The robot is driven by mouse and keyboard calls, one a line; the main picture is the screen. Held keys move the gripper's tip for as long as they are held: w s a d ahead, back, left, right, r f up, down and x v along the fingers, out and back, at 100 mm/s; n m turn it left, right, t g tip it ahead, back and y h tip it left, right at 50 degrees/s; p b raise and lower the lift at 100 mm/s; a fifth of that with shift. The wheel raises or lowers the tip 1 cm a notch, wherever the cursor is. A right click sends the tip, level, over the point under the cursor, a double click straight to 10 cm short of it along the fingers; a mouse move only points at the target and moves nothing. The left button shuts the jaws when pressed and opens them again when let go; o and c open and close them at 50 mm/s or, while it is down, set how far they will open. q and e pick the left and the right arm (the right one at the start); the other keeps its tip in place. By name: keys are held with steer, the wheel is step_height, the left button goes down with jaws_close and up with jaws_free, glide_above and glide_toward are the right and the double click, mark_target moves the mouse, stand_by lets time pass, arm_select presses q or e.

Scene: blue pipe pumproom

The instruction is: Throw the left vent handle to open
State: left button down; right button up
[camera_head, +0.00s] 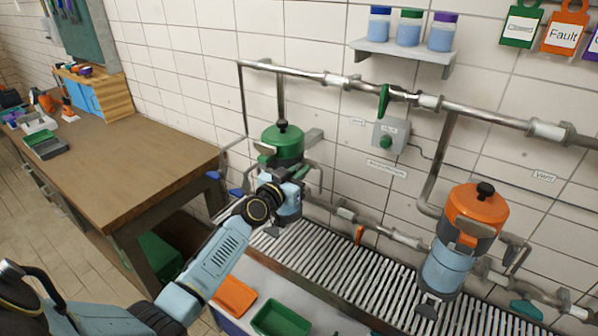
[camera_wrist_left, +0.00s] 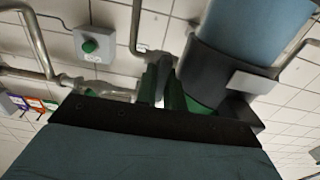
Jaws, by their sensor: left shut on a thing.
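The left canister (camera_head: 283,146) has a green lid and hangs in front of the tiled wall. My left gripper (camera_head: 290,200) reaches its lower front and hides much of its body. In the left wrist view the left gripper (camera_wrist_left: 163,90) sits close against a dark bracket (camera_wrist_left: 210,72) around the blue canister body (camera_wrist_left: 263,28). Green pieces show at its jaws, with a pale piece between them. The gripper is shut on what I take to be the left vent handle, mostly hidden; its angle cannot be told. My right gripper is not in view.
An orange-lidded canister (camera_head: 474,208) hangs at the right. A green valve handle (camera_head: 384,100) sits on the upper pipe beside a grey button box (camera_head: 391,136). A slatted grate (camera_head: 340,262) runs below. A wooden workbench (camera_head: 110,150) stands left. Orange (camera_head: 234,296) and green (camera_head: 281,318) trays lie in front.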

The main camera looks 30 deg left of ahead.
arm_select(q)
steer(key=shift+n, duration=0.3)
steer(key=n, duration=0.4)
steer(key=shift+a+f+b, duration=0.1)
steer(key=shift+b, duration=0.25)
steer(key=n, duration=0.9)
steer(key=shift+a+f, duration=0.1)
steer(key=shift+f+n, duration=0.1)
steer(key=shift+n, duration=2.1)
steer(key=c, duration=1.5)
jaws_free()
